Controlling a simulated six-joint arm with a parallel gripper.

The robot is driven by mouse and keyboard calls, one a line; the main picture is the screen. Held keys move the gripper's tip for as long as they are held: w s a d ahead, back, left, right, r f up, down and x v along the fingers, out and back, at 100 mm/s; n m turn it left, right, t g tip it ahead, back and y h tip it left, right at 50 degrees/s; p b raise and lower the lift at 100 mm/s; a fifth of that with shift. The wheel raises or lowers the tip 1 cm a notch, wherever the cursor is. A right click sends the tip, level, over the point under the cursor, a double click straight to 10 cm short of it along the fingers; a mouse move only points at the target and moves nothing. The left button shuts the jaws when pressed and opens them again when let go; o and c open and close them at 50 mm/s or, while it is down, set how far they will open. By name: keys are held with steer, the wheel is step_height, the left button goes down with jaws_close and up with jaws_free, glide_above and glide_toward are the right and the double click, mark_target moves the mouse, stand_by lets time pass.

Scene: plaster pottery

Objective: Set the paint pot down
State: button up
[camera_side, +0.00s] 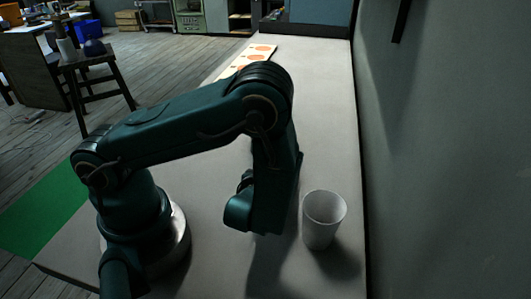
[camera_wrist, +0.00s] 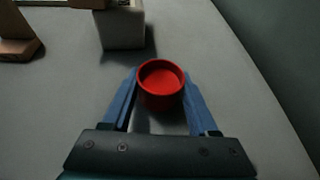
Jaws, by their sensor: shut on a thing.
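The red paint pot (camera_wrist: 161,99) is a small round open-topped pot, upright in the wrist view. My gripper (camera_wrist: 161,76) has its two blue fingers on either side of the pot, shut on it. Grey table surface shows around the pot, with a dark patch below it. I cannot tell whether its base touches the table. In the side view my arm hides the pot and the fingers.
A white cup (camera_side: 323,222) stands on the grey table (camera_side: 325,100) near the right wall. A board with orange discs (camera_side: 240,63) lies at the far left edge. The wrist view shows a pale block (camera_wrist: 122,32) beyond the pot and a brown object (camera_wrist: 17,45) at upper left.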

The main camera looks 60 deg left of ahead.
steer(key=shift+f, duration=0.1)
steer(key=o, duration=1.4)
